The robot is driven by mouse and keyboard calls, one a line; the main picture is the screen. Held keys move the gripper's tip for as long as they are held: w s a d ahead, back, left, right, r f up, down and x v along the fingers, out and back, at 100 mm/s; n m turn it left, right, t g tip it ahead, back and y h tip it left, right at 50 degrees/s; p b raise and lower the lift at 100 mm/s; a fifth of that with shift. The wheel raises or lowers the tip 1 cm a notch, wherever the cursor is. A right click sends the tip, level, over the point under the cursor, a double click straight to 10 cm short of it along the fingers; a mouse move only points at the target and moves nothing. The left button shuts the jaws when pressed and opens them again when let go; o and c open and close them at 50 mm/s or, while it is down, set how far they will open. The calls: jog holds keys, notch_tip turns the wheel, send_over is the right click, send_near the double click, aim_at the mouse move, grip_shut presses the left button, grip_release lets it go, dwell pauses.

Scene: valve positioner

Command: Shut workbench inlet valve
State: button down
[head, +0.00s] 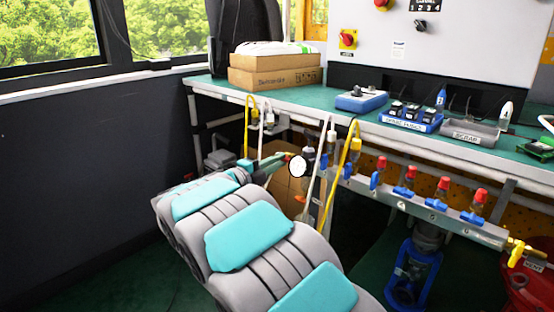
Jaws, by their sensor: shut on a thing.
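The workbench inlet valve appears to be beside the round white-faced gauge (297,167) under the bench's front edge. Its handle is small and mostly hidden at my fingertips, so its angle cannot be told. My arm reaches in from the bottom, and my gripper (284,157) is at the left of the gauge. The gripper is shut on what looks like the valve handle; a little red and yellow shows there.
A manifold (450,217) with several red-and-blue valves runs right along the bench (345,117). White and yellow hoses (352,150) hang close to the gauge. Cardboard boxes (275,72) and a blue device (361,100) stand on top. A dark wall (80,170) is at left.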

jog(key=n+p, duration=0.4)
jog(key=p, duration=0.1)
jog(key=shift+r, duration=0.3)
jog(key=shift+f+n+p, duration=0.2)
jog(key=shift+n+p, duration=1.65)
jog(key=shift+n, duration=1.4)
jog(key=shift+f+n+p, duration=0.15)
jog(key=shift+n+p, duration=1.65)
jog(key=shift+n, duration=1.45)
jog(key=c, duration=0.9)
grip_release()
